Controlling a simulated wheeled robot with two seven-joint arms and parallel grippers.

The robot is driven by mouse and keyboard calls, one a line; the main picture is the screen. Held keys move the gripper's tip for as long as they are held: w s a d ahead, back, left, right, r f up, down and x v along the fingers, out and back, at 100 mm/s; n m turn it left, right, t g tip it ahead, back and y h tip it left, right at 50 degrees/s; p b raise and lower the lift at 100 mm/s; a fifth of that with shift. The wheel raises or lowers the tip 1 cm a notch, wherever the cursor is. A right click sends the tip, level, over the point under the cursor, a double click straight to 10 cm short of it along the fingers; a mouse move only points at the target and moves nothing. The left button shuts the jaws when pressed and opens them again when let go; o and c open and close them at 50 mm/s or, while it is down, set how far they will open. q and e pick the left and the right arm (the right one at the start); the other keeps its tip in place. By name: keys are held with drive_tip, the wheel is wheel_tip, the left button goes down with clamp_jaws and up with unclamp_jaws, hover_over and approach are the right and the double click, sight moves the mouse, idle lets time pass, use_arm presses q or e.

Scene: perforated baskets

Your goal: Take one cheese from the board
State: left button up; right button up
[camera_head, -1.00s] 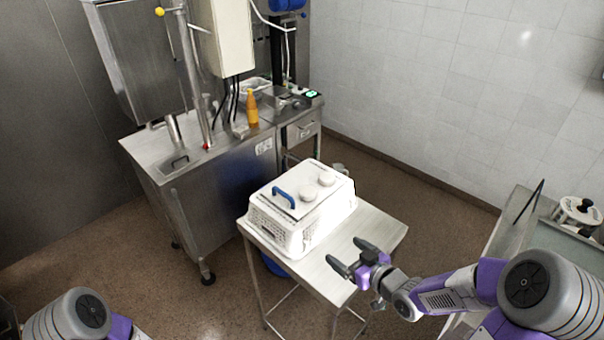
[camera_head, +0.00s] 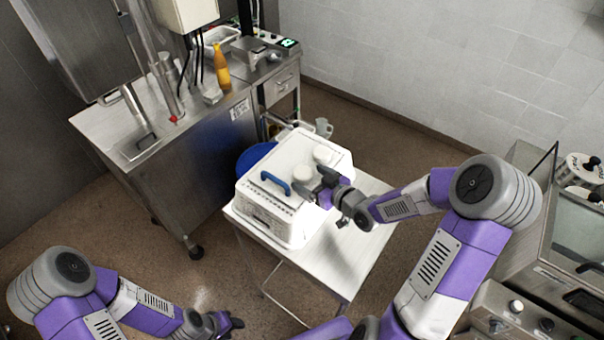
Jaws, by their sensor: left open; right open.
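Two round white cheeses, a nearer one (camera_head: 303,173) and a farther one (camera_head: 323,155), sit on the white board (camera_head: 285,152) on top of a white perforated basket (camera_head: 268,226). A blue handle (camera_head: 275,183) shows at the board's left. My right gripper (camera_head: 314,183) is open at the board's right side, close to the nearer cheese. Its fingers partly overlap that cheese in the picture, and I cannot tell whether they touch it. My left gripper (camera_head: 226,322) is open and empty, low at the bottom edge, away from the board.
The basket stands on a small steel table (camera_head: 345,255), bare to the right. A steel counter (camera_head: 190,150) with an orange bottle (camera_head: 221,66) is behind left. A blue tub (camera_head: 255,157) is behind the basket. Steel equipment (camera_head: 575,240) stands at the far right.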

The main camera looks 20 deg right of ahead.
drive_tip(key=shift+x, duration=1.3)
drive_tip(key=c, duration=1.2)
drive_tip(key=shift+o, duration=0.2)
